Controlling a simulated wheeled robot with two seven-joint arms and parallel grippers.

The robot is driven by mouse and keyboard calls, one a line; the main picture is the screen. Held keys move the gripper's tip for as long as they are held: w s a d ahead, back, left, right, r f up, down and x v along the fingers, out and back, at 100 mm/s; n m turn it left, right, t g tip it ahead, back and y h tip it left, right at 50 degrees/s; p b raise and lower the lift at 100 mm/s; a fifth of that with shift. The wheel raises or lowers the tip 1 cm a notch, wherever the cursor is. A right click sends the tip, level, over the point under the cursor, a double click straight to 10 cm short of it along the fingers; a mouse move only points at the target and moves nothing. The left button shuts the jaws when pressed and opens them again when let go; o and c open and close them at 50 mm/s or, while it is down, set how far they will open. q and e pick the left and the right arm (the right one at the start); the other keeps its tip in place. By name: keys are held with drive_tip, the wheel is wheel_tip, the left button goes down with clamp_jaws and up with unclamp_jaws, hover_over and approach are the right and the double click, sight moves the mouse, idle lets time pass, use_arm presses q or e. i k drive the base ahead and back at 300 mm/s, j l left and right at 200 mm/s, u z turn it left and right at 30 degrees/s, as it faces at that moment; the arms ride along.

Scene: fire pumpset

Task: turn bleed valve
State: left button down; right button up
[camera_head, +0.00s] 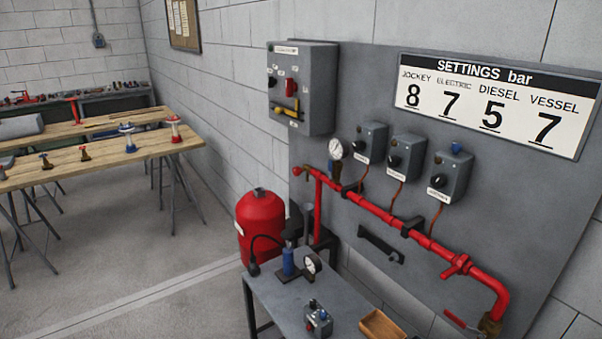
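A red pipe (388,217) runs along the grey wall panel and bends down at its right end. A red valve handle (457,265) sits on the pipe towards the right. A brass-coloured fitting (490,325) with a red lever (461,322) is at the pipe's lower right end, partly cut off by the picture's edge. A small red knob (297,171) is at the pipe's left end. No readable label shows which of these is the bleed valve. A pressure gauge (335,149) stands on the pipe near its left end. Neither of my grippers is in view.
A grey bench (277,295) below the panel carries a blue hand pump with gauge (289,264), a small switch box (319,318) and a wooden tray (381,326). A red vessel (261,220) stands behind it. Three switch boxes (407,155) hang above the pipe.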

sight(296, 171)
drive_tip(key=z, duration=0.45)
drive_tip(key=i+j+z, duration=0.25)
drive_tip(key=j+z, duration=0.25)
drive_tip(key=j, duration=0.25)
drive_tip(key=i+j+z, duration=0.3)
drive_tip(key=j, duration=0.15)
drive_tip(key=j+z, duration=0.25)
drive_tip(key=j, duration=0.15)
